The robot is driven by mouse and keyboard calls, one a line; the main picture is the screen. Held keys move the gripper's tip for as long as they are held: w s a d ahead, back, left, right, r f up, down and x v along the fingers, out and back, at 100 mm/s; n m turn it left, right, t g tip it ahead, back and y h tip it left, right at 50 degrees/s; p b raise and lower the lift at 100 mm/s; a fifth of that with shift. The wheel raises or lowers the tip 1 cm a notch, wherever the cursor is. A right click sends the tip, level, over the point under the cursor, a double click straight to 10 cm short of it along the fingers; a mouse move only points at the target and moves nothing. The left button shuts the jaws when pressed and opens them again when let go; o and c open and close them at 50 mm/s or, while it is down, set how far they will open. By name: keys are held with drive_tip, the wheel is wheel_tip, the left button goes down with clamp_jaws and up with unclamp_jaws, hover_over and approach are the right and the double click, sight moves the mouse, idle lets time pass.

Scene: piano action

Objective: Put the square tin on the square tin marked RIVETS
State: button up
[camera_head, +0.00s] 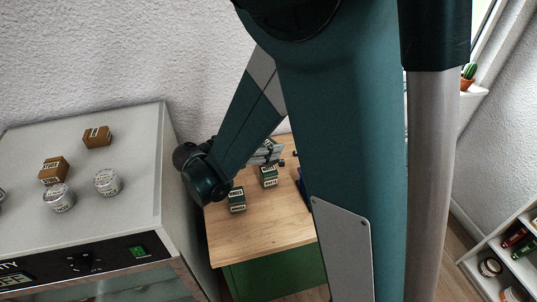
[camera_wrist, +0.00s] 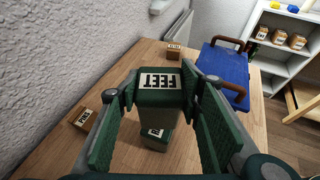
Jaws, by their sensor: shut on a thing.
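In the wrist view, my gripper (camera_wrist: 160,95) is shut on a dark green square tin (camera_wrist: 160,97) with a white label that seems to read FEET. The held tin is upright between the two green finger pads. A second green square tin (camera_wrist: 155,140) stands on the table lower in that view, partly hidden by the held one; its label is not readable. In the head view, two green square tins (camera_head: 237,200) and (camera_head: 268,176) stand on the wooden table. My gripper (camera_head: 264,155) is just behind the farther one. I cannot read which tin is marked RIVETS.
The wooden table (camera_head: 235,241) stands beside a grey cabinet (camera_head: 131,195) carrying brown boxes and round tins.

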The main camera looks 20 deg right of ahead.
drive_tip(key=shift+f, duration=1.85)
drive_tip(key=shift+f+b, duration=0.2)
drive_tip(key=shift+b, duration=0.2)
drive_tip(key=o, duration=1)
drive_tip(key=shift+r, duration=0.25)
drive_tip(key=shift+s+a+r+p, duration=0.3)
drive_tip(key=shift+a+r, duration=0.4)
drive_tip(key=shift+r, duration=0.75)
drive_tip(key=shift+s+a+r+p, duration=0.25)
drive_tip(key=shift+a+r, duration=0.5)
drive_tip(key=shift+r, duration=0.75)
drive_tip(key=shift+s+a+r+p, duration=0.3)
drive_tip(key=shift+a+r, duration=0.4)
drive_tip(key=shift+r, duration=0.75)
drive_tip(key=shift+d, duration=0.15)
